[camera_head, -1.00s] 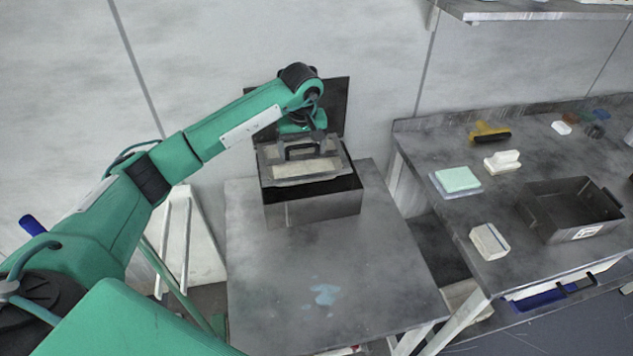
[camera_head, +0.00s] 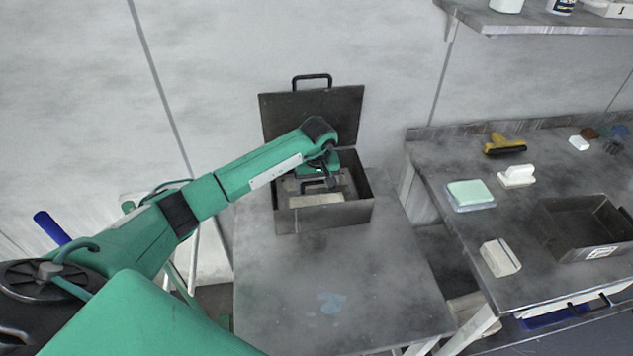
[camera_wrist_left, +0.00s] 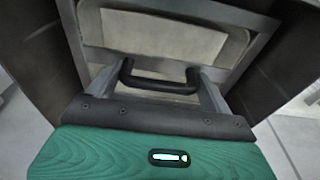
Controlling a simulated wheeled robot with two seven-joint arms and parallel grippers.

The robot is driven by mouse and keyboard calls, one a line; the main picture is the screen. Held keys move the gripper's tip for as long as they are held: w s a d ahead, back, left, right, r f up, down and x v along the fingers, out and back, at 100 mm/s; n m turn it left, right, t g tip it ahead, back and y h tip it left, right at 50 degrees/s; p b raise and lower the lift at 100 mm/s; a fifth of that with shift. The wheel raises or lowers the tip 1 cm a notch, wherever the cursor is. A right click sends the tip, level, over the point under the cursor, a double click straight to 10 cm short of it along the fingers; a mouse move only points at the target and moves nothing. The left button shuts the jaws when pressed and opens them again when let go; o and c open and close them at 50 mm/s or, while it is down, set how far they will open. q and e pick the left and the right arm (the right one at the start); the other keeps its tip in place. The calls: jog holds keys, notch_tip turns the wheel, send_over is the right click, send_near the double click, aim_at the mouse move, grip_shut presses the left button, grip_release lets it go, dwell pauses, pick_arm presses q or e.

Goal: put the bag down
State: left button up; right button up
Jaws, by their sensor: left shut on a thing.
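The bag (camera_head: 316,200) is grey with a pale panel and a dark handle. It is inside an open dark metal box (camera_head: 345,215) on the low metal table. My left gripper (camera_head: 322,183) reaches into the box from above and is shut on the bag. In the left wrist view, the bag (camera_wrist_left: 165,32) lies just beyond the gripper (camera_wrist_left: 160,78), with the dark handle across the middle. The box walls show on both sides there. Whether the bag touches the box floor is hidden. My right gripper is not in view.
The box lid (camera_head: 340,105) stands open at the back, near the wall. The front of the low table (camera_head: 290,285) is bare except for a bluish stain. A bench at the right holds a dark tray (camera_head: 555,245), a yellow-handled tool (camera_head: 505,145) and several blocks.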

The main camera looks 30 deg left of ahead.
aim_at(317, 196)
pick_arm(q)
jog(key=o, duration=1)
jog(key=shift+c, duration=0.2)
jog(key=shift+r, duration=1.05)
notch_tip(317, 196, up, 10)
jog(key=s+d+b, duration=0.1)
jog(key=shift+s, duration=0.2)
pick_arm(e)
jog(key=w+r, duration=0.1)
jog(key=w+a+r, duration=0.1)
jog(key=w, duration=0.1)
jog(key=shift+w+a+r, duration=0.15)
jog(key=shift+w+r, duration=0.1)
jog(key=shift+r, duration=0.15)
